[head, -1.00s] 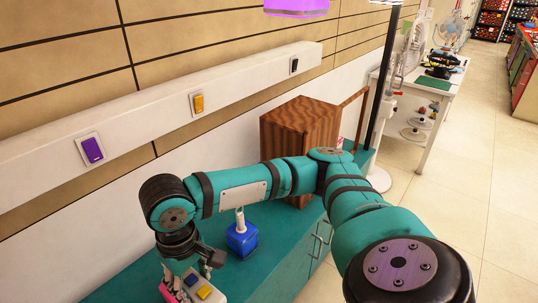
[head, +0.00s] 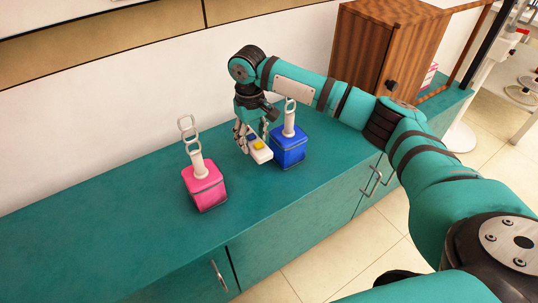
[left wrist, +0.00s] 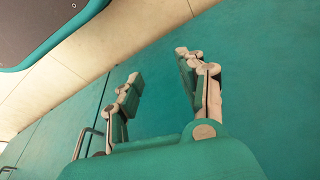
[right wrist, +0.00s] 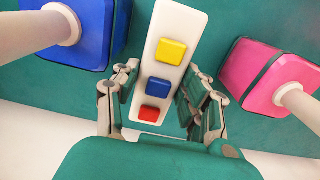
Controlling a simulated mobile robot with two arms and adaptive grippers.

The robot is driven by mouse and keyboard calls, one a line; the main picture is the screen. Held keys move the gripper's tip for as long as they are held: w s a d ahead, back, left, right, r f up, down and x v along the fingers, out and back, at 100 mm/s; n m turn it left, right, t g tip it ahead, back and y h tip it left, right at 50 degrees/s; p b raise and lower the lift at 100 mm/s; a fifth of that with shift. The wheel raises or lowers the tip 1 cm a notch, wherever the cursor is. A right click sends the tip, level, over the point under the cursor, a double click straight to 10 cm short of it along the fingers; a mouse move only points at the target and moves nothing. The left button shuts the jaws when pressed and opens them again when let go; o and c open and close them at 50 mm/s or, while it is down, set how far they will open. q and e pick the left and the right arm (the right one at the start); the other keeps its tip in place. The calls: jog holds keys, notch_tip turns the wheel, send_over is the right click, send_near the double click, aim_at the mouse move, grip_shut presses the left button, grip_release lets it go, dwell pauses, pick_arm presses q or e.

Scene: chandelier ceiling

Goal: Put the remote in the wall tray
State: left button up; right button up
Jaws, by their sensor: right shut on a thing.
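The remote (head: 259,152) is a white bar with yellow, blue and red buttons. My right gripper (head: 246,140) is shut on it, between a pink block and a blue block. The right wrist view shows the remote (right wrist: 165,60) between the two fingers (right wrist: 164,82), its far end sticking out past them. The head view does not show whether the remote touches the counter. My left gripper (left wrist: 160,78) shows only in its wrist view, open and empty, facing a teal surface. I cannot make out a wall tray in any current view.
The teal counter (head: 110,215) runs along the wall. On it stand the pink block (head: 205,186) and the blue block (head: 289,146), each with an upright white handle, close beside the right gripper. A wooden cabinet (head: 385,50) stands behind my right forearm. The counter's left part is clear.

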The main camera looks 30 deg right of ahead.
aim_at(254, 165)
notch_tip(254, 165, down, 4)
jog(key=shift+b, duration=0.35)
notch_tip(254, 165, down, 3)
jog(key=shift+f+b, duration=0.2)
jog(key=shift+b, duration=0.25)
jog(key=shift+f, duration=0.35)
pick_arm(q)
jog(key=w+v, duration=0.1)
jog(key=v, duration=0.6)
jog(key=shift+w+r, duration=0.15)
jog(key=shift+w, duration=0.25)
jog(key=shift+f, duration=0.35)
pick_arm(e)
jog(key=o, duration=1.3)
jog(key=shift+f, duration=0.1)
pick_arm(q)
jog(key=shift+f, duration=0.1)
